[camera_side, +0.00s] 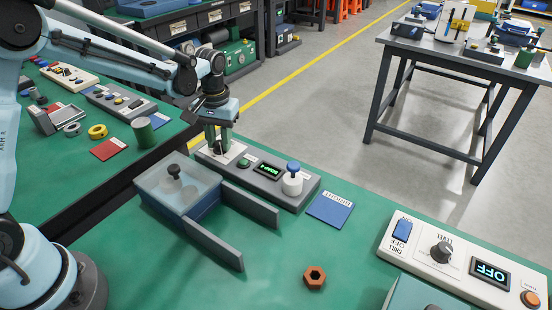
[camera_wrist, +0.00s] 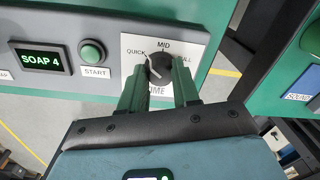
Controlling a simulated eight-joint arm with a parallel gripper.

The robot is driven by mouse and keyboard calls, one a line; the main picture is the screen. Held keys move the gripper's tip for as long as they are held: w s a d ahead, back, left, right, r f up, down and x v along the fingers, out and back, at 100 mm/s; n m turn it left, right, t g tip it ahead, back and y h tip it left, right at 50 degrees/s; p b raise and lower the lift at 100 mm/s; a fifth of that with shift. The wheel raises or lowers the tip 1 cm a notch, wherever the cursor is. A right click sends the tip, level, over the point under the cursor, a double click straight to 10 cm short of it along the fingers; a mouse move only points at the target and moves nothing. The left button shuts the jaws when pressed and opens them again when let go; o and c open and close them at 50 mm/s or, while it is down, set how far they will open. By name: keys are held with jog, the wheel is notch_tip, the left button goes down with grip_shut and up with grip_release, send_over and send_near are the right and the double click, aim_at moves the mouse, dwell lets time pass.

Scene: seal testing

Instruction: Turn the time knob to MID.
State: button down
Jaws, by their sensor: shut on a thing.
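The time knob (camera_wrist: 160,66) is a dark round knob on a white plate (camera_wrist: 130,44) marked QUICK, MID and a partly hidden word at the right, with TIME partly hidden below. A light line on the knob appears to lie toward the QUICK side, left of MID. My gripper (camera_wrist: 162,70) has its green fingers on either side of the knob and is shut on it. In the side view my gripper (camera_side: 220,142) points down at the left end of the grey control panel (camera_side: 262,184), and the knob is hidden there.
The panel has a green START button (camera_wrist: 92,52), a display (camera_wrist: 43,60) reading SOAP 4, and a blue-topped white part (camera_side: 292,180). A lidded basin (camera_side: 180,190) with two grey walls stands in front. A blue card (camera_side: 331,210) and orange nut (camera_side: 314,277) lie right.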

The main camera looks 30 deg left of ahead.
aim_at(219, 144)
jog(key=m, duration=1)
jog(key=shift+a, duration=0.1)
jog(key=shift+m, duration=0.4)
jog(key=c, duration=0.8)
grip_release()
jog(key=r, duration=1.2)
jog(key=shift+s+d, duration=0.15)
jog(key=shift+d, duration=0.05)
jog(key=shift+s+r, duration=0.1)
